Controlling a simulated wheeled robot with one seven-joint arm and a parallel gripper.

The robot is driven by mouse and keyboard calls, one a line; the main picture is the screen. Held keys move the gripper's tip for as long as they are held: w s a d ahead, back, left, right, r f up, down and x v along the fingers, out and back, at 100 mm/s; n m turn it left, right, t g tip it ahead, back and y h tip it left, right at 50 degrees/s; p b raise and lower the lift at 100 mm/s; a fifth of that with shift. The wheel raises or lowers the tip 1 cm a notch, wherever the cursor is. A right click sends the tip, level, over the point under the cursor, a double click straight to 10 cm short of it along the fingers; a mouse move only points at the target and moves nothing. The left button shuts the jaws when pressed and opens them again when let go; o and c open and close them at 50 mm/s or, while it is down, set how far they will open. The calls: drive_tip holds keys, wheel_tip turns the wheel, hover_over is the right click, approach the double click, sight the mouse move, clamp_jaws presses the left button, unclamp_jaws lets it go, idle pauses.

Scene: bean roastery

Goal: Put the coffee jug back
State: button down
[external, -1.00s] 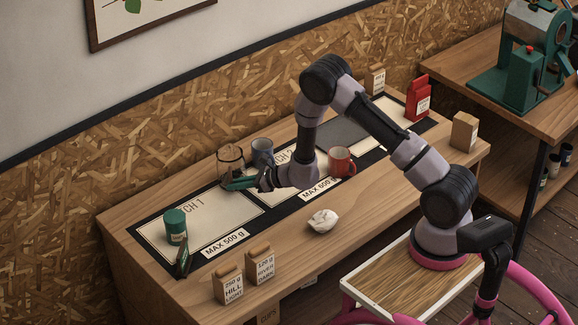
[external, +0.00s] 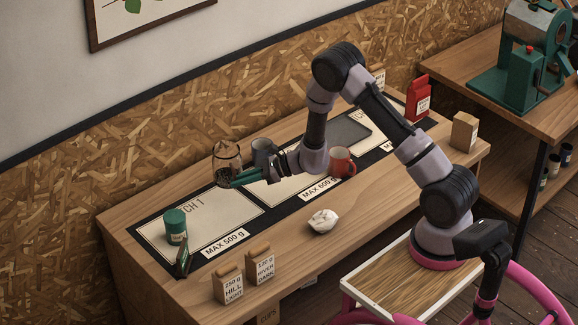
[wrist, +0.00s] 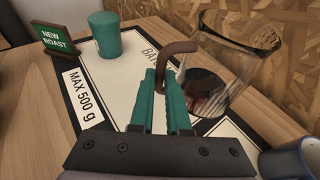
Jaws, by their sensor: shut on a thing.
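The coffee jug (external: 227,157) is clear glass with a brown handle and dark contents low inside. It is near the back edge of the bench, and also fills the upper right of the wrist view (wrist: 225,80). My gripper (external: 234,181) has teal fingers and is shut on the jug's handle, as the wrist view (wrist: 166,82) shows. The jug looks about upright and seems to hang a little above the bench mat; its base gap is hard to judge.
A blue-grey mug (external: 263,152) stands close right of the jug, and a red mug (external: 341,162) farther right. A green canister (external: 175,226) and small sign (external: 183,261) stand at left. A crumpled white item (external: 322,220) lies in front. The "BATCH 1" panel (external: 215,214) has free room.

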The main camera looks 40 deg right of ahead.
drive_tip(key=s+r+n+g+y, duration=0.3)
drive_tip(key=s+r+n+g, duration=0.1)
drive_tip(key=s, duration=0.2)
drive_tip(key=shift+s+d+f, duration=0.1)
drive_tip(key=shift+s+f, duration=0.1)
drive_tip(key=shift+f, duration=1.4)
drive_tip(key=shift+s+d+f, duration=0.1)
drive_tip(key=shift+s+f, duration=0.1)
drive_tip(key=shift+f, duration=1.35)
drive_tip(key=shift+s+d+f, duration=0.1)
drive_tip(key=shift+s+f, duration=0.1)
drive_tip(key=shift+f, duration=1.4)
drive_tip(key=shift+f, duration=0.2)
drive_tip(key=c, duration=0.9)
unclamp_jaws()
drive_tip(key=shift+r, duration=0.1)
